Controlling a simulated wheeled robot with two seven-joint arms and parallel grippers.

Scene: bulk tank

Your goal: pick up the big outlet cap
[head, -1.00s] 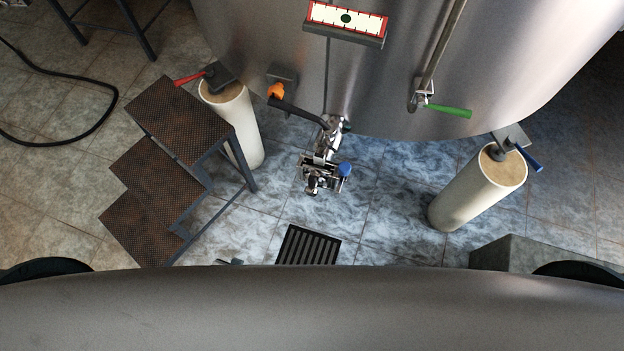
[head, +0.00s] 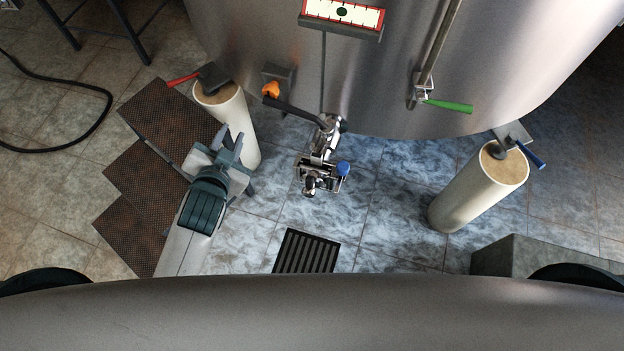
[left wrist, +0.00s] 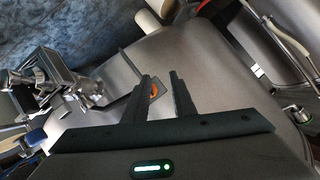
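The metal outlet fitting (head: 322,165) hangs below the tank's front, with a blue knob (head: 343,169) on its right side. It also shows at the left of the left wrist view (left wrist: 55,85). I cannot single out the big outlet cap on it; the parts are too small. My left gripper (head: 229,138) is to the left of the fitting in the head view, over the steps and close to the left tank leg. In the left wrist view its two fingers (left wrist: 160,82) stand apart with nothing held between them. My right gripper is not in view.
The steel tank (head: 480,60) stands on pale legs (head: 480,188). A bracket with an orange knob (head: 270,90) is on the tank, left of the fitting. A floor drain (head: 306,252) lies in open tiled floor.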

